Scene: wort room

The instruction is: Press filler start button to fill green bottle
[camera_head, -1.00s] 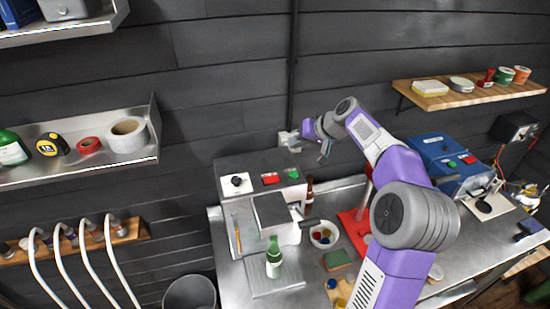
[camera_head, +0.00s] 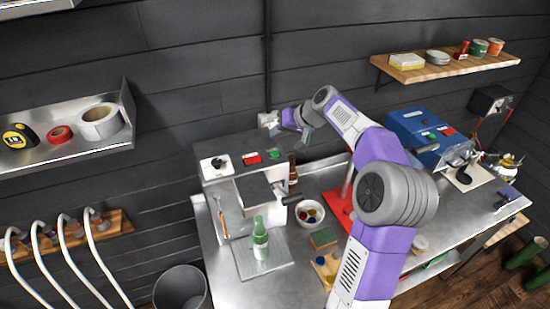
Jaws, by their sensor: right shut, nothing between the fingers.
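The green bottle (camera_head: 260,240) stands upright on a flat metal plate (camera_head: 280,258) in front of the filler. My right arm reaches in from the lower right. Its gripper (camera_head: 304,144) is shut and empty, pointing down, behind and to the right of the green button, apart from it in the picture. The fingertips are small and partly hard to make out. My left gripper is out of view.
A brown bottle (camera_head: 292,172) stands right beside the filler. A wooden shelf (camera_head: 450,68) hangs above.

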